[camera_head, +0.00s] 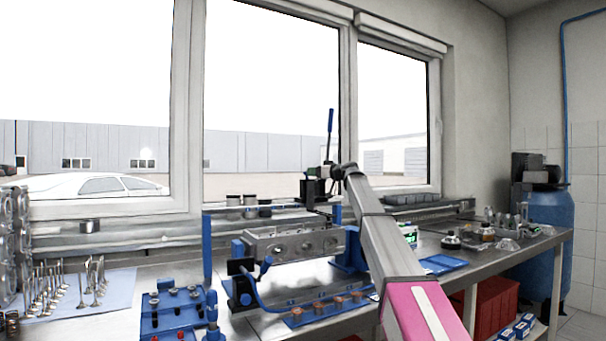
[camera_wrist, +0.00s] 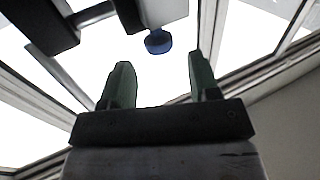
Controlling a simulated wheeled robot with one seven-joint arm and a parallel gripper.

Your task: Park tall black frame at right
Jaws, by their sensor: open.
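A black upright part with a long blue lever (camera_head: 330,135) stands above the engine head stand, behind the grey cylinder head (camera_head: 290,243). I cannot tell for sure that it is the tall black frame. My gripper (camera_head: 330,170) is at the end of my arm beside this black part; its fingers are small and partly hidden there. In the wrist view my gripper (camera_wrist: 157,85) shows two green fingers apart, with nothing between them. Beyond the fingertips, black bars (camera_wrist: 95,15) and a blue knob (camera_wrist: 158,41) show near the top edge, apart from the fingers.
Blue stand posts (camera_head: 207,245) flank the cylinder head. A blue tool rack (camera_head: 178,312) and a mat with several valves (camera_head: 70,293) lie at left. A blue tray (camera_head: 442,264) and several small parts (camera_head: 487,232) lie on the right bench. Windows stand behind.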

